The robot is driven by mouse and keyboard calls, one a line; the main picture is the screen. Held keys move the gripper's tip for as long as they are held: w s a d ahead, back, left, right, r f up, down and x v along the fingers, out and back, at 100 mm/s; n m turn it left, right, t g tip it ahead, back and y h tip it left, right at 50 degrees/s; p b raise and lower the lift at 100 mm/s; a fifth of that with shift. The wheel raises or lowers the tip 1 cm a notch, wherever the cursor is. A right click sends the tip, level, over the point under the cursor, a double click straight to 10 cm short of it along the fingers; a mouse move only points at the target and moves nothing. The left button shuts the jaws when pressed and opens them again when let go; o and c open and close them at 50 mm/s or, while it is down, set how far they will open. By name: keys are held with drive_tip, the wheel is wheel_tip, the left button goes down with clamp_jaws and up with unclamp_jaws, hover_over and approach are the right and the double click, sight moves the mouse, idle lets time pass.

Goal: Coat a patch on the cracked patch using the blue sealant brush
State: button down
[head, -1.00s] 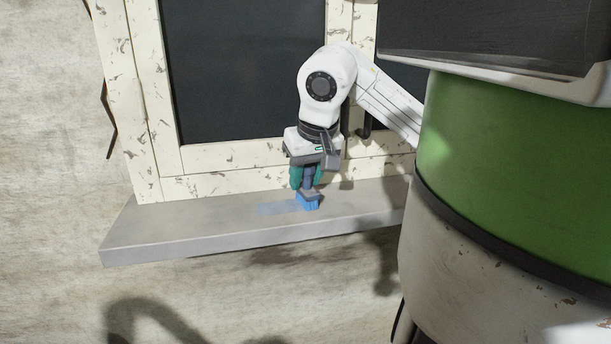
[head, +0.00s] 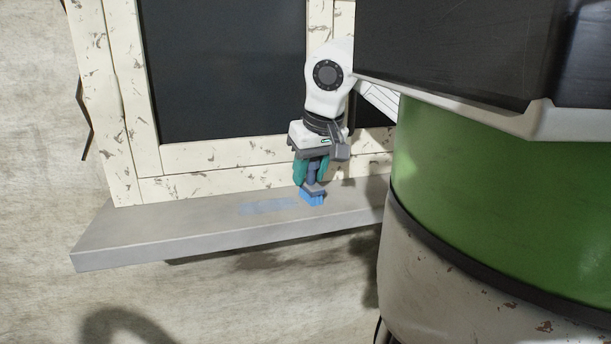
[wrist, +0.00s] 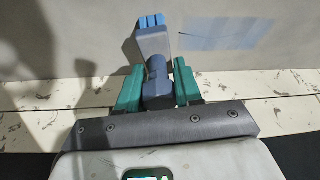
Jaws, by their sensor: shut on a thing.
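The blue sealant brush (head: 313,198) has a grey-blue handle and bright blue bristles. My gripper (head: 312,174), with teal fingers, is shut on its handle and points down over the grey window sill. The bristles are at the sill top, but I cannot tell whether they touch it.
The grey sill (head: 150,236) runs below a dark window with a peeling cream frame (head: 130,120). Its left part is bare. The rough wall (head: 230,300) lies below and to the left. My own body covers the right side of the head view.

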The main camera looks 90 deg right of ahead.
drive_tip(key=shift+f, duration=0.15)
drive_tip(key=shift+w+a+b, duration=0.3)
drive_tip(key=shift+w, duration=0.65)
drive_tip(key=shift+w+a+b, duration=0.3)
drive_tip(key=shift+w, duration=0.65)
wheel_tip(320, 180, up, 6)
drive_tip(key=p, duration=0.3)
wheel_tip(320, 180, up, 3)
drive_tip(key=shift+p, duration=0.8)
